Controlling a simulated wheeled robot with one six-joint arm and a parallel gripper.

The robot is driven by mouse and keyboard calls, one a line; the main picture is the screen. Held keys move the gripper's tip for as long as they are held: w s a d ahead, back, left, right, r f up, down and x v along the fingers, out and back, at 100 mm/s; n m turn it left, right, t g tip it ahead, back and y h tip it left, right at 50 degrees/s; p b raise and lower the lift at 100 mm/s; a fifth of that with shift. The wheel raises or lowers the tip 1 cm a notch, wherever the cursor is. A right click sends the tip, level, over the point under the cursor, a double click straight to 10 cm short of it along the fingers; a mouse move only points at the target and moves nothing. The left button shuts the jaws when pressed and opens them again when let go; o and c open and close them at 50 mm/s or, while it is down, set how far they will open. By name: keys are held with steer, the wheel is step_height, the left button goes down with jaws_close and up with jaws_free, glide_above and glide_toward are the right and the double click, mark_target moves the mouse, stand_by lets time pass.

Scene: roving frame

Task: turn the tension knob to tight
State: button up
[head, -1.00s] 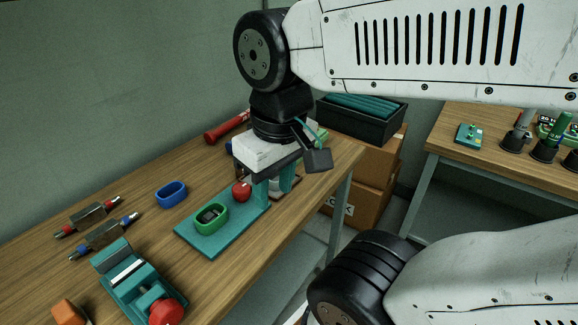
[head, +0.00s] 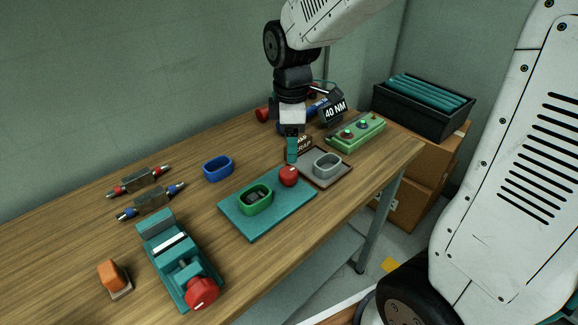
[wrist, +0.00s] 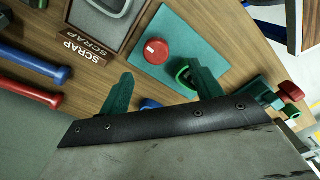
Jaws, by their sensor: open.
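A red round knob (head: 289,175) stands at the back right of a teal board (head: 240,222); in the wrist view the knob (wrist: 156,51) has a small white mark. A second red knob (head: 201,293) is on the front of a teal clamp-like device (head: 172,252) and also bears a white line. I cannot tell which is the tension knob. My gripper (head: 292,150) hangs over the table behind the board, apart from both knobs. In the wrist view my gripper (wrist: 162,90) has its teal fingers spread with nothing held between them.
A green oval ring (head: 255,198) is on the board and a blue ring (head: 218,168) lies behind. A scrap tray (head: 310,178) holds a grey ring (head: 327,164). A green button box (head: 356,131) stands at the back right.

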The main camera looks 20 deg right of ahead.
mark_target(289, 171)
steer(key=shift+w+f+n, duration=0.3)
steer(key=shift+w+f, duration=0.15)
steer(key=shift+f, duration=0.35)
step_height(289, 171, down, 7)
steer(key=shift+f, duration=0.1)
steer(key=c, duration=1)
